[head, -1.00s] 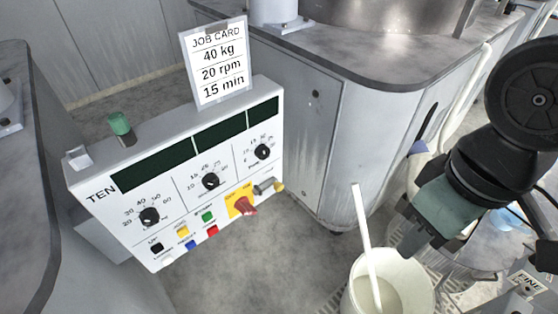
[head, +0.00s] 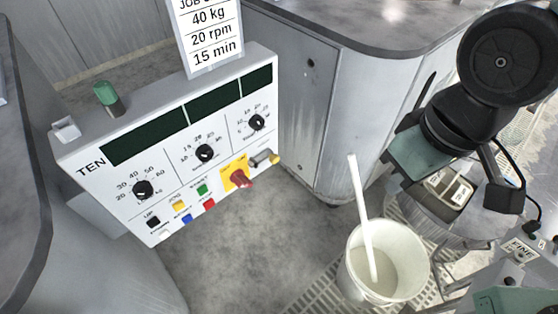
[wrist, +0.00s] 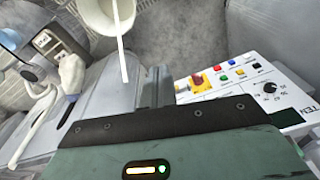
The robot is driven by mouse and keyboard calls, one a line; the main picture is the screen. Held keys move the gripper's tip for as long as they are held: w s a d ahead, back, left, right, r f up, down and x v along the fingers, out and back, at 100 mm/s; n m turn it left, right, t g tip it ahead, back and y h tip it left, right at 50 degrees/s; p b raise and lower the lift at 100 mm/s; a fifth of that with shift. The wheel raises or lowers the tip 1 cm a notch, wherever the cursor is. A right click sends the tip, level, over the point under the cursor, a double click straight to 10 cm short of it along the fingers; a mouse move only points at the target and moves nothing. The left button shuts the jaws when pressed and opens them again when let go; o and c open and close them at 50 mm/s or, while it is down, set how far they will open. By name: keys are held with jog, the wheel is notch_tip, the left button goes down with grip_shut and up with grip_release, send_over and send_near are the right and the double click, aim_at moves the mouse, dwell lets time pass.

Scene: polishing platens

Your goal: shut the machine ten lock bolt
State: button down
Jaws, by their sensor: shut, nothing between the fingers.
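The machine ten control panel (head: 165,150) is a white box labelled TEN, at the left of the head view. Its lock bolt (head: 262,158), a grey cylinder with a brass-coloured end, sits at the panel's right edge beside a red rotary switch (head: 240,178) on a yellow plate. In the wrist view the panel (wrist: 268,68) is at the right, with the red switch (wrist: 199,82); the bolt is small and unclear there. My gripper (wrist: 156,78) is shut and empty, apart from the panel. In the head view my gripper's green body shows at the right; its fingertips are hard to make out.
A white bucket (head: 352,272) with a pale stick (head: 362,215) stands between the panel and my arm. A grey machine cabinet (head: 335,115) is behind it. A job card (head: 210,38) stands on the panel, near a green-topped knob (head: 106,97). Floor below the panel is clear.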

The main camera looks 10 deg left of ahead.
jog(key=w+a+f+m+t+y+b, duration=0.35)
jog(key=w+f+b, duration=0.25)
jog(key=w+f, duration=0.35)
jog(key=w+a+f+m+t+y+b, duration=0.2)
jog(key=w+f+y+b, duration=0.3)
jog(key=w+f+b, duration=0.4)
jog(key=w+a+f+m+t+y+b, duration=0.25)
jog(key=w+f+y+b, duration=0.35)
jog(key=f, duration=0.5)
jog(key=w+a+f, duration=0.1)
jog(key=a, duration=0.4)
jog(key=w+a+f+h, duration=0.1)
jog(key=w+a+f, duration=0.1)
jog(key=a, duration=0.3)
jog(key=shift+w+a, duration=0.2)
jog(key=shift+w, duration=0.1)
jog(key=shift+s+a, duration=1.55)
jog(key=shift+s, duration=0.3)
